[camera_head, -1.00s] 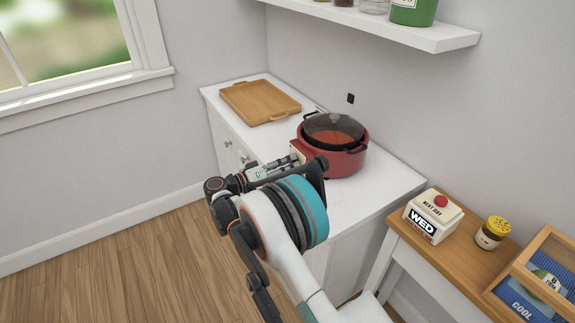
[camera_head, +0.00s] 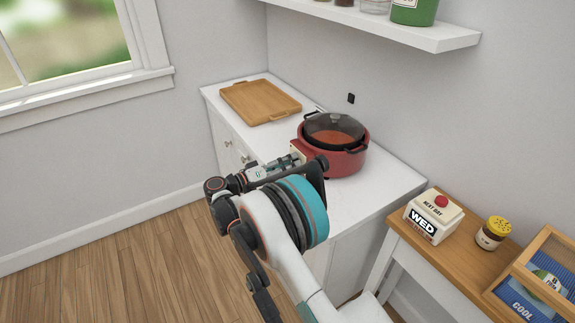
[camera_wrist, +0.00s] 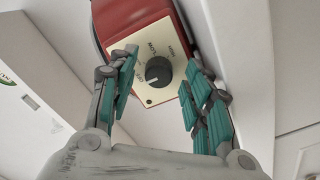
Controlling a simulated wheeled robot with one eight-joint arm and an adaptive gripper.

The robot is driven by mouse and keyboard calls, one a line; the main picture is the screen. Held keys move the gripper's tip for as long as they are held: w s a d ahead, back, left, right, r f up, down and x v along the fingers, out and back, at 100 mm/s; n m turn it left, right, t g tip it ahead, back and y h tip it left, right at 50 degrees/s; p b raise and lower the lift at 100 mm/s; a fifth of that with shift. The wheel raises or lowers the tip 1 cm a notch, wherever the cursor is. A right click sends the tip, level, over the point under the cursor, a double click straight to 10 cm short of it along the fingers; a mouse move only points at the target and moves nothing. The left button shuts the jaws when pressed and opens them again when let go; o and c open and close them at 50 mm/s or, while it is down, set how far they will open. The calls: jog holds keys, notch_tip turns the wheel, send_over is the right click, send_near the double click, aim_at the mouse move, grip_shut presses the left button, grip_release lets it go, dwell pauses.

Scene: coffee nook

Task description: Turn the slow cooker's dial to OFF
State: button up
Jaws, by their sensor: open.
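The red slow cooker (camera_head: 342,162) stands on the white counter with a dark glass lid (camera_head: 333,128) over reddish contents. In the wrist view, its cream control panel (camera_wrist: 153,48) carries a round black dial (camera_wrist: 158,71) with lettering around it, partly readable as OFF, SLOW and HIGH. My gripper (camera_wrist: 158,88) is open, its teal-padded fingers on either side of the dial, with visible gaps to it. I cannot tell how far the fingertips are from the panel. In the head view, my arm hides most of the gripper and the dial.
A wooden tray (camera_head: 260,102) lies at the counter's far left end. A shelf (camera_head: 400,28) hangs above. The counter between tray and cooker looks clear.

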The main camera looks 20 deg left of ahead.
jog(key=shift+a, duration=0.1)
jog(key=v, duration=1.2)
